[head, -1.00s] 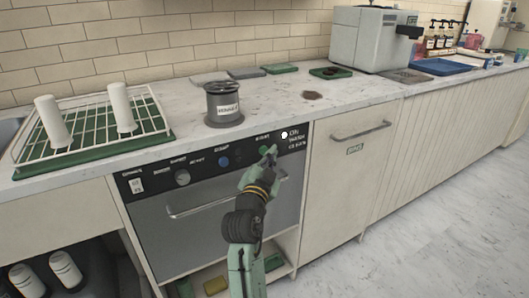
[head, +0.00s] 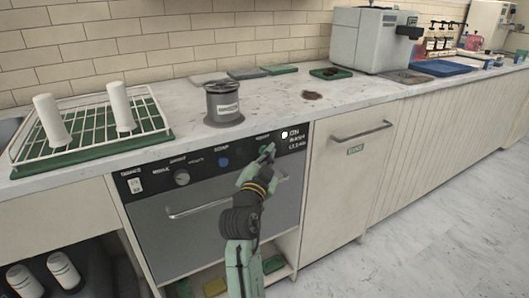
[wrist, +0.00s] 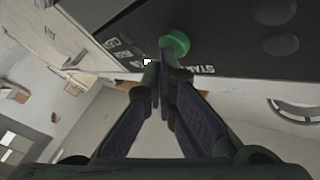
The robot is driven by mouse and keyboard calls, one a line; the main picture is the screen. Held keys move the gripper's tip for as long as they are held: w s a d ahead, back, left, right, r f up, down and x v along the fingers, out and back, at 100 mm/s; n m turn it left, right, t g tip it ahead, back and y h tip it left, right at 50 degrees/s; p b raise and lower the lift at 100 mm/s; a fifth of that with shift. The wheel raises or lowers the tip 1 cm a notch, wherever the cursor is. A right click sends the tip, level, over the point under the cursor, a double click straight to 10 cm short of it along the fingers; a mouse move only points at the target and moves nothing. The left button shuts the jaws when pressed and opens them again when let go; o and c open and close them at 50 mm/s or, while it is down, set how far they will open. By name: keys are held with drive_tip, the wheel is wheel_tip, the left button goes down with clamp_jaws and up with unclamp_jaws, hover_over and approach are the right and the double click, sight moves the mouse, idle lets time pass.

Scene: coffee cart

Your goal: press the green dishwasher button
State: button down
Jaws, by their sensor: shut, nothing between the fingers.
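The green button (wrist: 175,42) is a round knob on the dishwasher's black control panel, beside the word START, in the wrist view.
The dishwasher handle (head: 190,211) sticks out below. A dark canister (head: 223,103) stands on the counter above.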

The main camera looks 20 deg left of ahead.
drive_tip(key=shift+w+a, duration=0.15)
drive_tip(key=shift+a, duration=0.05)
idle(0.5)
drive_tip(key=shift+s+d, duration=0.6)
drive_tip(key=shift+d, duration=0.1)
drive_tip(key=shift+s+d, duration=0.75)
drive_tip(key=shift+d, duration=0.25)
drive_tip(key=shift+s+d, duration=0.75)
drive_tip(key=shift+d, duration=0.25)
drive_tip(key=shift+a, duration=0.1)
